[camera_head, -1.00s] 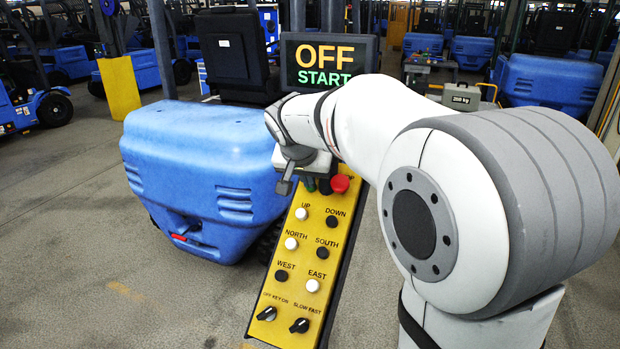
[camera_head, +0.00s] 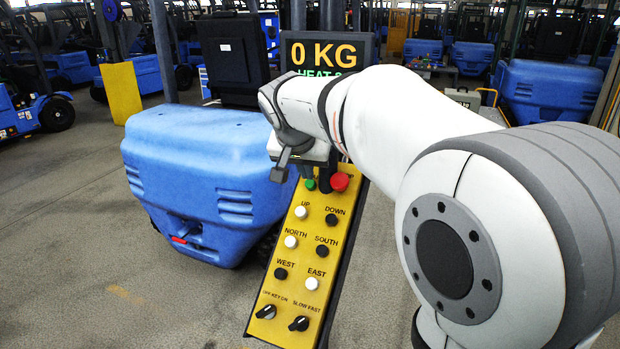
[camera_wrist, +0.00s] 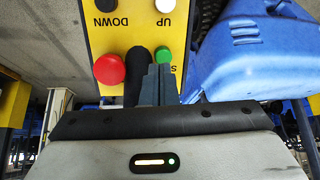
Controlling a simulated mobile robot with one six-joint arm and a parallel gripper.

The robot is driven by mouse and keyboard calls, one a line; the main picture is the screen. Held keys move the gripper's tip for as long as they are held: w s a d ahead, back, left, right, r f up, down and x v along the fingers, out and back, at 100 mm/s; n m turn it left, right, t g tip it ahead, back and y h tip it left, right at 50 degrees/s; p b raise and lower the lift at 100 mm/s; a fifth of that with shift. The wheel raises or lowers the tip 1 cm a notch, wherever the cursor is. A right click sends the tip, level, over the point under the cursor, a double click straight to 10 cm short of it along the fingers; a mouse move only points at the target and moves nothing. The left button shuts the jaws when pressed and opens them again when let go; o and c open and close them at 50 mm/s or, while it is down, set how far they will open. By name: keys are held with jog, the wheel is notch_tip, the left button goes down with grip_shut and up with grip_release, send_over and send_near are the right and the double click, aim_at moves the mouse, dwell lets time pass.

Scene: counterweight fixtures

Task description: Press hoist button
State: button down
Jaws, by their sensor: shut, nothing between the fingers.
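The yellow hoist control panel (camera_head: 285,255) slants below my gripper, with a green button (camera_head: 310,184) and a red mushroom button (camera_head: 340,181) at its top. UP, DOWN, NORTH, SOUTH, WEST and EAST buttons and two knobs sit lower. My gripper (camera_head: 323,184) is shut and empty at the panel's top end, between the green and red buttons in this view. In the wrist view the fingertips (camera_wrist: 158,70) are close to the green button (camera_wrist: 163,54), with the red button (camera_wrist: 109,69) to the left. I cannot tell whether they touch. The display (camera_head: 325,55) reads "0 KG" above a partly hidden "HEAT" line.
A blue counterweight body (camera_head: 200,170) stands just left of the panel. A yellow post (camera_head: 119,92) and blue forklifts are farther back. A grey block with a handle (camera_head: 462,98) is at the back right.

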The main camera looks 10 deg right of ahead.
jog(key=b+v, duration=0.1)
jog(key=v, duration=0.7)
jog(key=shift+a+r, duration=0.1)
jog(key=shift+r, duration=0.05)
dwell(2.7)
